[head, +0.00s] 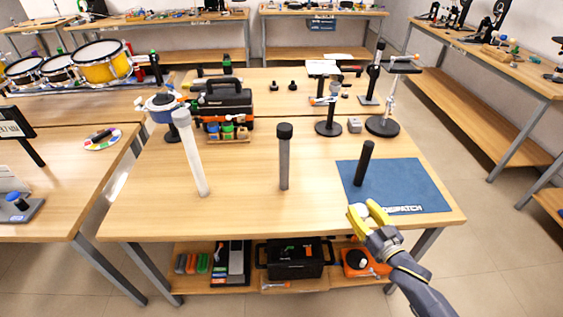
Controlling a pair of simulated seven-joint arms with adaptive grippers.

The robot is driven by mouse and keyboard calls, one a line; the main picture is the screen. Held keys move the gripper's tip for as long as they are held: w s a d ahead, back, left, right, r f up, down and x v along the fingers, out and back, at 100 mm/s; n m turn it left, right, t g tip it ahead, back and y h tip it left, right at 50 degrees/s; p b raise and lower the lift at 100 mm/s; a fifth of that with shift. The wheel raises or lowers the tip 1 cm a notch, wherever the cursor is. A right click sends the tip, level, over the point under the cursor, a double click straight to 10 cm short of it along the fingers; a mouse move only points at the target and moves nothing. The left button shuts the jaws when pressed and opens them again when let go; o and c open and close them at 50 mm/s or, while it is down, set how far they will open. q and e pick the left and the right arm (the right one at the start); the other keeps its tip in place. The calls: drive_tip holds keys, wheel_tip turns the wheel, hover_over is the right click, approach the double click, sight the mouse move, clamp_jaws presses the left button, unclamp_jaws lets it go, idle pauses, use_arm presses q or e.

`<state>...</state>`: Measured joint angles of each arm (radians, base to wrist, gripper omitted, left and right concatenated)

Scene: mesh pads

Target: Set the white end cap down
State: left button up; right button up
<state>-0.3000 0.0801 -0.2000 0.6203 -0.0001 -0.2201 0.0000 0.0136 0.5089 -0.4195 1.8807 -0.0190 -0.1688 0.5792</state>
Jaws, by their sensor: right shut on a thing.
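My right gripper (364,211) reaches in from the lower right, its yellow fingers at the front edge of the blue mat (412,178). A tall white post (193,160) with a wider white top stands upright at the left of the table. A grey post (284,165) with a wider black top stands in the middle. A plain black post (363,163) stands on the mat, behind the gripper. My left gripper is not in view.
The wooden table (240,210) is bare in front of and between the posts. A black toolbox (226,104), small coloured jars (228,131), a black stand (328,127) and a small grey block (354,125) are farther back. The mat's right part is clear.

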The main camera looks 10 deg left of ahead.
sight(327, 206)
drive_tip(key=s+a+f, duration=0.1)
drive_tip(key=s+f, duration=0.4)
drive_tip(key=s, duration=0.2)
drive_tip(key=x, duration=1.7)
drive_tip(key=shift+s+a+r, duration=0.15)
drive_tip(key=shift+a+r, duration=0.1)
drive_tip(key=shift+a, duration=0.15)
drive_tip(key=shift+f, duration=0.3)
drive_tip(key=shift+f, duration=0.2)
drive_tip(key=o, duration=1.2)
drive_tip(key=shift+c, duration=0.2)
drive_tip(key=shift+r, duration=0.15)
